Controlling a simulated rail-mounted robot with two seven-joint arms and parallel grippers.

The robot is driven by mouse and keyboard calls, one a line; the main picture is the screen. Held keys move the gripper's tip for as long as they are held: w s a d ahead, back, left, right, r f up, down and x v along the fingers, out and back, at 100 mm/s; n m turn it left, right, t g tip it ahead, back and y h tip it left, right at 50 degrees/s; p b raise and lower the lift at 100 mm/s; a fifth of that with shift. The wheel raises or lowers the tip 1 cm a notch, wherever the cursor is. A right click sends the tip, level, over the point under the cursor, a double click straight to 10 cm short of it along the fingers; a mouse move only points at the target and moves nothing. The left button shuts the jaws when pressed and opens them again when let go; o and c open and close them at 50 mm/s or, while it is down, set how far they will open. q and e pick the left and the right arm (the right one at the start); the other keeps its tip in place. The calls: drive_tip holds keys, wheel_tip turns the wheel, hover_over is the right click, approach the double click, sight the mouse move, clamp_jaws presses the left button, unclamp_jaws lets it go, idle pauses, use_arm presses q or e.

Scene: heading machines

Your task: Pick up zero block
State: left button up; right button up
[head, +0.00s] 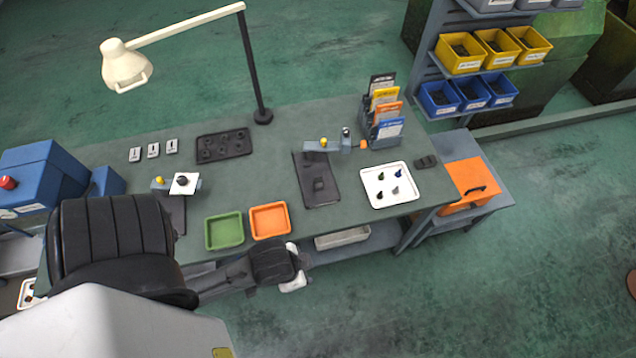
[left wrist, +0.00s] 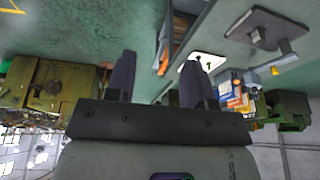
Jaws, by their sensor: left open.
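I cannot tell for certain which thing is the zero block. A small dark block (head: 318,184) sits on the dark base plate (head: 322,197) of the gauge stand near the table's middle. Another small dark block (head: 426,162) lies right of the white tray. Several small grey plates (head: 153,150) lie in a row at the table's back left. My left gripper (left wrist: 160,62) shows in the left wrist view with its two dark fingers apart and nothing between them. Its fingertips are not clear in the head view. My right gripper does not show.
The white tray (head: 369,198) holds several small parts. Green (head: 209,240) and orange (head: 286,232) trays lie at the front edge. A card rack (head: 386,141), a lamp (head: 125,68) and a black tray (head: 225,157) stand farther back. The table's centre left is clear.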

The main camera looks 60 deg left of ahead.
use_arm(q)
drive_tip(key=shift+o, duration=0.4)
drive_tip(key=shift+o, duration=0.7)
